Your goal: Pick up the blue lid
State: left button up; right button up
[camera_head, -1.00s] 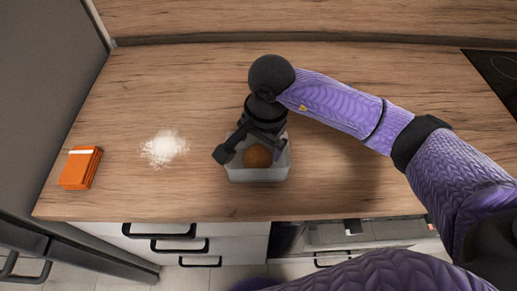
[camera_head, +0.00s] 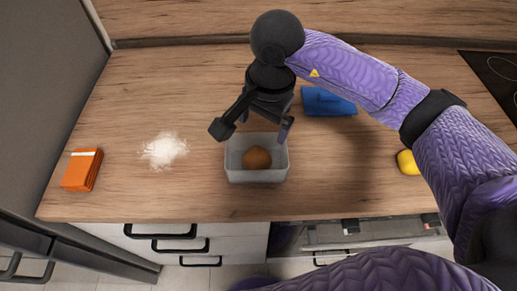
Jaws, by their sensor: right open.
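The blue lid (camera_head: 328,103) lies flat on the wooden counter, behind and to the right of the grey container. My right arm covers part of its upper edge. My right gripper (camera_head: 252,131) is open and empty, with its fingers spread above the back of the container. The grey container (camera_head: 262,176) is open at the top and holds a round brown item (camera_head: 256,158). My left gripper is not in view.
An orange box (camera_head: 82,170) stands at the counter's left end, beside a patch of white powder (camera_head: 164,150). A yellow object (camera_head: 408,162) lies at the right, partly behind my right arm. A black cooktop (camera_head: 494,75) is at the far right. The counter's back left is clear.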

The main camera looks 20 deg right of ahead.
aim_at(318, 102)
jog(key=z, duration=1.2)
